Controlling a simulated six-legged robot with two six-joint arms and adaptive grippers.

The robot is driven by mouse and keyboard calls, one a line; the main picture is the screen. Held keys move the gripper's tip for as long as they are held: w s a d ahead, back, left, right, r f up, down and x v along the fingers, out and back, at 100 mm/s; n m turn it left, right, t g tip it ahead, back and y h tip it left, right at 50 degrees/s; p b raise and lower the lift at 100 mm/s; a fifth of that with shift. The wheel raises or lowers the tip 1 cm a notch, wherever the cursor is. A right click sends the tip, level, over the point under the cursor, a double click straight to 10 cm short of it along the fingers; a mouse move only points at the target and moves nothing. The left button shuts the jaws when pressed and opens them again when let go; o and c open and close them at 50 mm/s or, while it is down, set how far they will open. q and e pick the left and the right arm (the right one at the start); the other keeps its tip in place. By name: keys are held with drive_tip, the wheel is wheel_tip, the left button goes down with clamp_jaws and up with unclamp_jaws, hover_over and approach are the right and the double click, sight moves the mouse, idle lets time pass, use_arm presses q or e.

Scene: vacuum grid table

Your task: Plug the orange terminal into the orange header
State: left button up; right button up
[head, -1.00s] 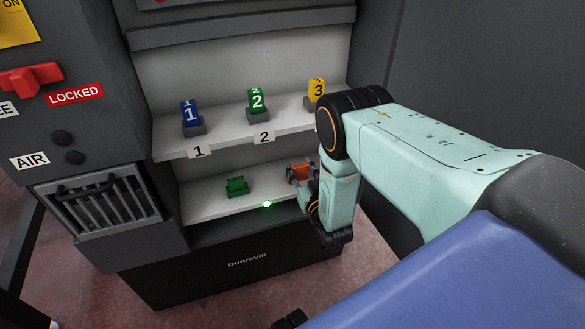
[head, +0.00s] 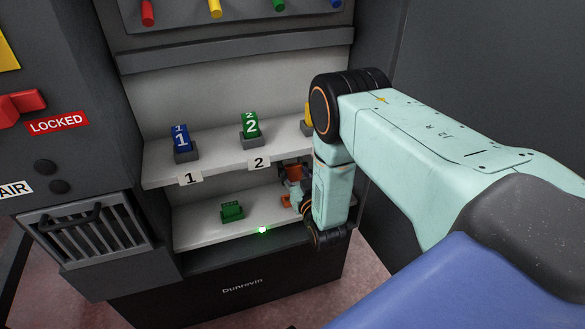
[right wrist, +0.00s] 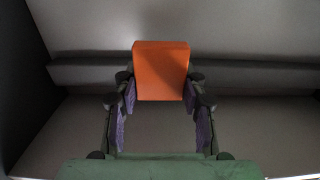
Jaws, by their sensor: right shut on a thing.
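My right gripper (head: 297,186) is at the right end of the lower shelf (head: 265,212), partly hidden by my own arm. It is shut on the orange terminal (head: 293,171). In the right wrist view the orange terminal (right wrist: 161,72) is a plain orange block between the two finger pads. Below it in the head view is another small orange piece (head: 286,201) near the shelf, perhaps the orange header. The gripper hides much of it, and I cannot tell whether the two touch. My left gripper is not in view.
A green connector piece (head: 232,211) sits on the lower shelf. Above, the upper shelf bears a blue block 1 (head: 181,138), a green block 2 (head: 250,125) and a partly hidden yellow block (head: 307,115). The dark cabinet wall (head: 460,60) stands to the right.

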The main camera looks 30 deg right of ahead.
drive_tip(key=shift+s+a+f+b, duration=0.1)
drive_tip(key=shift+f+b, duration=0.85)
drive_tip(key=shift+f, duration=0.15)
drive_tip(key=shift+f+b, duration=1.4)
drive_tip(key=shift+f, duration=0.4)
drive_tip(key=shift+f+b, duration=1.05)
drive_tip(key=shift+f, duration=0.35)
drive_tip(key=o, duration=1.1)
drive_tip(key=v, duration=1.2)
drive_tip(key=shift+r, duration=0.1)
